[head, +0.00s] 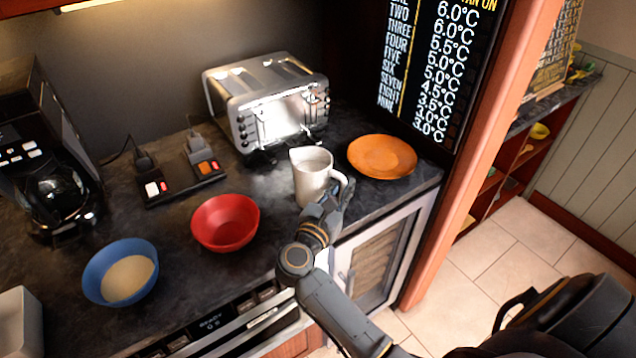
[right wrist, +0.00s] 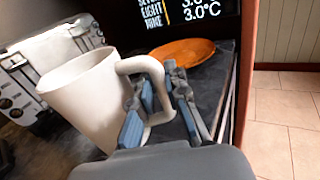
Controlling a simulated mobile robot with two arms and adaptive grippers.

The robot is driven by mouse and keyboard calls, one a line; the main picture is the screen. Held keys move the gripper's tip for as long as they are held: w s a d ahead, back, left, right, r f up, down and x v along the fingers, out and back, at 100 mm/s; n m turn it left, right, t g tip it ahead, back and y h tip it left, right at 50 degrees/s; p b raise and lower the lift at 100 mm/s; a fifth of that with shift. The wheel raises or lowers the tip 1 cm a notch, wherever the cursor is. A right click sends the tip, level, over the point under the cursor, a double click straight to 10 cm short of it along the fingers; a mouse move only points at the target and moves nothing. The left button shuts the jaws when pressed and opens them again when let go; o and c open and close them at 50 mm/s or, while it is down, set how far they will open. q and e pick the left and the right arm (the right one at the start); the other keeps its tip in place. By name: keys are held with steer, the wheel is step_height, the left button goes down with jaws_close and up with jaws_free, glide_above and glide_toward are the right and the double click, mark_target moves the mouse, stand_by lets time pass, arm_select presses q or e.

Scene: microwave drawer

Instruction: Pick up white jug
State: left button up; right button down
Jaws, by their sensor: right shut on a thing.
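The white jug (head: 312,176) stands on the dark counter in the head view, in front of the toaster. It looks upright there, and in the right wrist view the jug (right wrist: 85,100) fills the left side with its handle toward me. My right gripper (head: 338,192) is at the jug's handle side. In the right wrist view the two blue-padded fingers of the gripper (right wrist: 155,108) are on either side of the handle, shut on it. Whether the jug's base touches the counter is hard to tell. My left gripper is not in view.
A silver toaster (head: 268,103) stands behind the jug and an orange plate (head: 382,157) lies to its right. A red bowl (head: 225,222) and a blue bowl (head: 120,272) sit to the left. A black coffee machine (head: 45,150) is at the far left. A wooden post (head: 490,130) bounds the counter's right.

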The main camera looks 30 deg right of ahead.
steer(key=shift+w+r, duration=0.1)
steer(key=shift+r, duration=0.35)
step_height(320, 180, up, 8)
steer(key=shift+f+b, duration=0.15)
steer(key=shift+b, duration=0.55)
steer(key=shift+r, duration=0.55)
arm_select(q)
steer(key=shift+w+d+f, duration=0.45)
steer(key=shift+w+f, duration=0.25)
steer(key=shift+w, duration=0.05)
arm_select(e)
steer(key=shift+r, duration=0.1)
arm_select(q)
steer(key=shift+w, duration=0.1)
